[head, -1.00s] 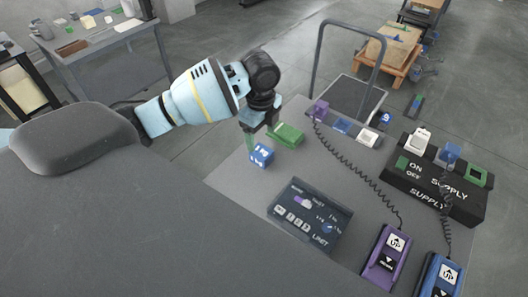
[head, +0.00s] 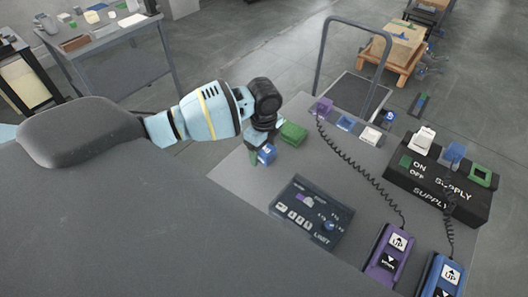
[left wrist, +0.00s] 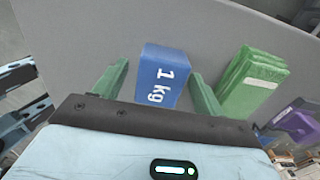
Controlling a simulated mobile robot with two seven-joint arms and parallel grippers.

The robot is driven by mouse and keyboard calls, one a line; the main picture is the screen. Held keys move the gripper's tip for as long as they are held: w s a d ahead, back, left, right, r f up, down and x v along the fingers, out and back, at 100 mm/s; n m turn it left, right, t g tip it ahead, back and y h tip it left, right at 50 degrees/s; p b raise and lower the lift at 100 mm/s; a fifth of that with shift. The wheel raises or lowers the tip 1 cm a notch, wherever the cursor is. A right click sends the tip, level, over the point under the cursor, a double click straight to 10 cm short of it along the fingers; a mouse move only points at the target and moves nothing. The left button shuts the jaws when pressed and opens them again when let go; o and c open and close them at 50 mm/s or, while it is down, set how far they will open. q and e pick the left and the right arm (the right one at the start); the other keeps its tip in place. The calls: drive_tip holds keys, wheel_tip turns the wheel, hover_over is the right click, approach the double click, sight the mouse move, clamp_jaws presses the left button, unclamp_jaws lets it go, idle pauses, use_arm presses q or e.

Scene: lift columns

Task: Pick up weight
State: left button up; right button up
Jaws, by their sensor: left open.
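My left gripper (left wrist: 158,88) is open, with one green finger on each side of the block. I cannot tell whether the fingers touch it. In the head view my left gripper (head: 260,150) points down at the block. My right gripper is not in view.
A green block (head: 292,134) lies close to the right of the weight. A dark control panel (head: 312,212), a black supply box (head: 440,185), and purple (head: 388,255) and blue (head: 440,276) corded pendants stand on the table. A metal rail (head: 352,55) rises behind.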

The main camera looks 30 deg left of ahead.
sight(264, 148)
use_arm(q)
clamp_jaws()
drive_tip(key=shift+w+r, duration=0.1)
idle(0.4)
drive_tip(key=shift+r, duration=0.1)
drive_tip(key=shift+r, duration=0.3)
wheel_tip(264, 148, up, 9)
drive_tip(key=shift+r+p, duration=0.15)
drive_tip(key=shift+p, duration=0.2)
